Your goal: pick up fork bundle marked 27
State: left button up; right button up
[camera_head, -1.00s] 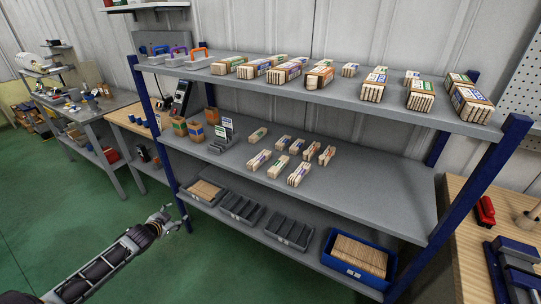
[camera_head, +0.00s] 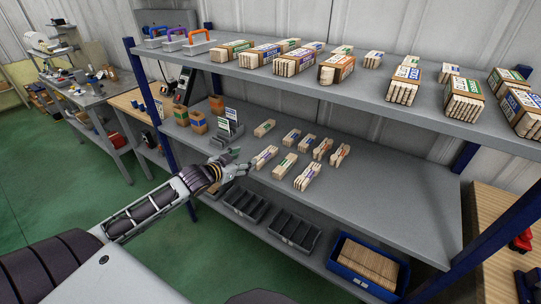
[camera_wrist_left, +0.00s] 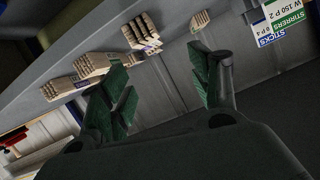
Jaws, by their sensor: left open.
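Several small bundles of pale wooden pieces with coloured bands lie on the middle shelf (camera_head: 400,190). One has a purple band (camera_head: 265,156), one has a green band (camera_head: 285,165), and another lies nearest the front edge (camera_head: 307,177). The number 27 is not readable on any of them, so I cannot tell which bundle is marked 27. My left gripper (camera_head: 232,170) is open and empty at the shelf's front edge, left of the purple-banded bundle. In the left wrist view, its green-padded fingers (camera_wrist_left: 163,88) are spread, with bundles (camera_wrist_left: 92,65) beyond them. My right gripper is not in view.
The upper shelf (camera_head: 340,92) holds larger bundles and overhangs the middle one. A sign stand (camera_head: 230,125) and brown boxes (camera_head: 198,121) stand left of the bundles. Below are grey bins (camera_head: 295,230) and a blue crate (camera_head: 345,262). The middle shelf's right part is clear.

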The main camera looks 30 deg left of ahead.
aim_at(266, 154)
pick_arm(q)
jog(key=shift+w+d+f+n+g, duration=0.1)
jog(key=shift+d+n+g, duration=0.05)
jog(key=shift+d+n, duration=0.35)
jog(key=shift+w+d+n+g, duration=0.15)
jog(key=shift+d+n, duration=0.1)
jog(key=shift+n, duration=0.35)
jog(key=shift+w, duration=0.1)
jog(key=shift+x, duration=4.2)
jog(key=shift+f, duration=0.1)
